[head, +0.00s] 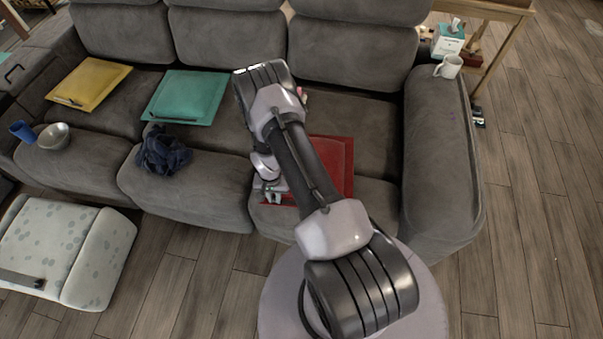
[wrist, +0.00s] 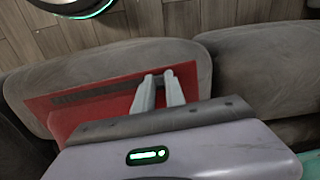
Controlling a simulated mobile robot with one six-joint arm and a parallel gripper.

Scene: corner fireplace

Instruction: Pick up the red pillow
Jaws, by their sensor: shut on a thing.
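The red pillow (head: 340,158) lies flat on the right seat of the grey sofa, partly hidden behind my arm in the head view. It also shows in the wrist view (wrist: 96,109), with a dark strip along one edge. My gripper (head: 272,195) is at the pillow's front left edge in the head view. In the wrist view my gripper's two fingers (wrist: 158,78) are close together at that strip, shut on the pillow's edge. The pillow still appears to rest on the seat; I cannot tell any lift.
A teal pillow (head: 186,97), a yellow pillow (head: 90,85), dark blue cloth (head: 163,151), a bowl (head: 54,136) and a blue cup (head: 22,131) lie on the sofa (head: 195,192). A mug (head: 448,67) stands on the right armrest. A pale footstool (head: 65,245) is front left. Floor right is clear.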

